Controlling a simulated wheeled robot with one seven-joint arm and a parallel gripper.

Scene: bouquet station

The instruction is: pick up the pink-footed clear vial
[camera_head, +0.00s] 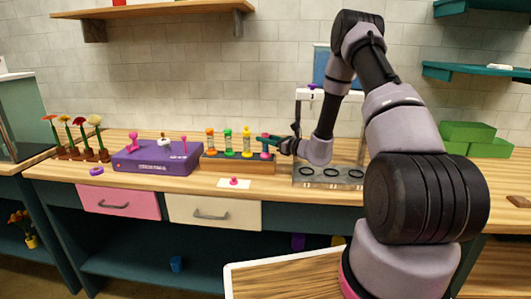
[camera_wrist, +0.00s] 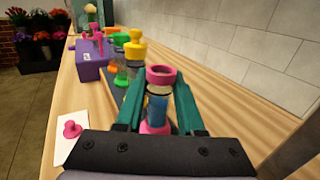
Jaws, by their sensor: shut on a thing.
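The pink-footed clear vial (camera_wrist: 157,108) stands upright between the teal fingers of my gripper (camera_wrist: 160,100) in the wrist view. It has a pink ring at the top, a clear body with blue showing in it, and a pink foot. In the head view my gripper (camera_head: 272,139) reaches in from the right at the right end of the wooden rack (camera_head: 238,166). The vial's pink part (camera_head: 265,155) shows just under the fingers. My gripper is shut on the vial. I cannot tell whether its foot touches the rack.
Orange, green and yellow vials (camera_head: 228,142) stand in the rack, left of my gripper. A purple box (camera_head: 157,160) is farther left. A white card (camera_head: 234,183) with a pink piece lies in front. A clear stand with dark rings (camera_head: 328,176) is at right.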

